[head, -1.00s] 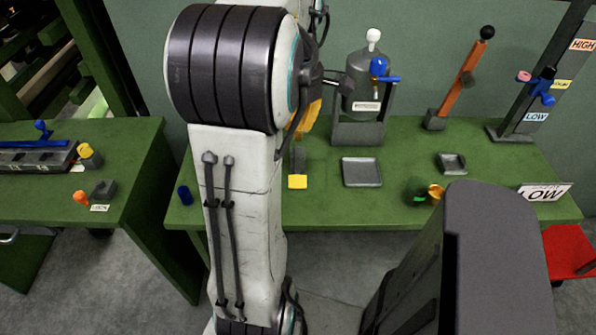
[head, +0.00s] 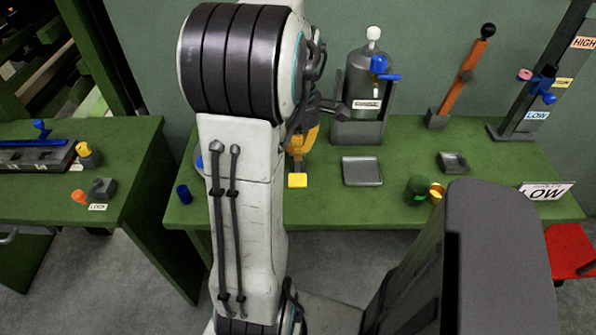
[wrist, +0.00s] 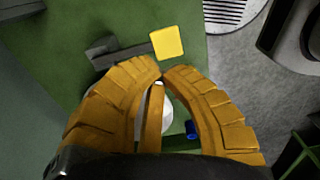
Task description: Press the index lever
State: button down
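The lever that fits the index lever has a square yellow pad (head: 298,180) on the green bench, left of a grey tray. In the wrist view the yellow pad (wrist: 167,42) sits at the end of a dark bar that runs to a grey block. My gripper (head: 297,158) is just behind and above the pad in the head view, pointing down. In the wrist view its orange fingers (wrist: 161,72) curve together, tips meeting or nearly so, with nothing seen held. The tips are close to the pad, apparently not touching it. My arm hides part of the bench.
A grey tray (head: 362,171) lies right of the pad, with a grey canister (head: 370,85) in a stand behind it. A dark green cup (head: 418,190), an orange lever (head: 463,80) and a LOW/HIGH post (head: 540,80) are farther right. A blue cylinder (head: 184,194) stands left.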

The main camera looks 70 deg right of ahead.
aim_at(298, 178)
notch_tip(298, 178, down, 7)
jog(key=shift+f, duration=0.15)
dwell(0.4)
jog(key=f+b, duration=0.3)
jog(key=shift+a+f, duration=0.15)
jog(key=shift+a, duration=0.1)
jog(key=shift+r, duration=0.35)
jog(key=shift+r+p, duration=0.65)
